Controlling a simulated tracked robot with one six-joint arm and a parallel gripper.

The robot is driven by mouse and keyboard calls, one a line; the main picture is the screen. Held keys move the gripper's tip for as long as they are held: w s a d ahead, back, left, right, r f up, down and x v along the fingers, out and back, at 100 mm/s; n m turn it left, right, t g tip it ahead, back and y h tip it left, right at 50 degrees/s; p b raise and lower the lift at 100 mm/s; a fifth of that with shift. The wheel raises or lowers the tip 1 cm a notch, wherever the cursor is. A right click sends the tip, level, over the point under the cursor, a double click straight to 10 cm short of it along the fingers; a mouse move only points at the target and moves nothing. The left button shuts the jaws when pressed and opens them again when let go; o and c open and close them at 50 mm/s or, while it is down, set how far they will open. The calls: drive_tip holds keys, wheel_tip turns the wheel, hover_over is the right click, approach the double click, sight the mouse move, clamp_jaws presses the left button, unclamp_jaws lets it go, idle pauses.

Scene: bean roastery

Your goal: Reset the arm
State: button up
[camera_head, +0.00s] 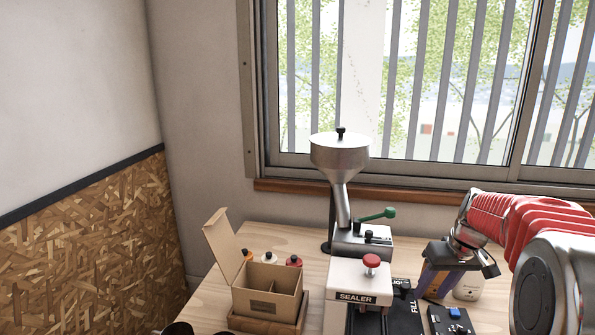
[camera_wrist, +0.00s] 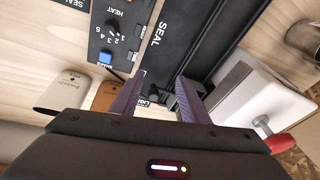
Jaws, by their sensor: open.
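My gripper (camera_head: 428,290) hangs over the right part of the wooden table, to the right of the sealer (camera_head: 352,287) in the head view. My red arm reaches in from the right edge. In the wrist view, the two purple fingers of my gripper (camera_wrist: 158,97) are spread apart with nothing held between them. Between and beyond them lie the black strip marked SEAL and a black panel with a HEAT dial (camera_wrist: 113,30). The lower part of the fingers is partly lost among dark things in the head view.
A steel hopper (camera_head: 340,152) with a green-handled lever (camera_head: 378,214) stands behind the sealer. An open divided cardboard box (camera_head: 266,303) and several lidded containers stand to the left. A window is behind.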

drive_tip(key=s+a+r+t, duration=0.1)
drive_tip(key=s+a, duration=0.4)
drive_tip(key=s, duration=0.4)
drive_tip(key=s+a+r+t+h, duration=0.1)
drive_tip(key=s+a+r, duration=0.1)
drive_tip(key=s+a, duration=0.4)
drive_tip(key=s+a+r+t, duration=0.1)
drive_tip(key=s+a, duration=0.5)
drive_tip(key=s, duration=0.6)
drive_tip(key=shift+s+a+r+m+h, duration=0.25)
drive_tip(key=shift+s+r+m+h, duration=0.05)
drive_tip(key=shift+r, duration=0.2)
drive_tip(key=shift+c, duration=0.5)
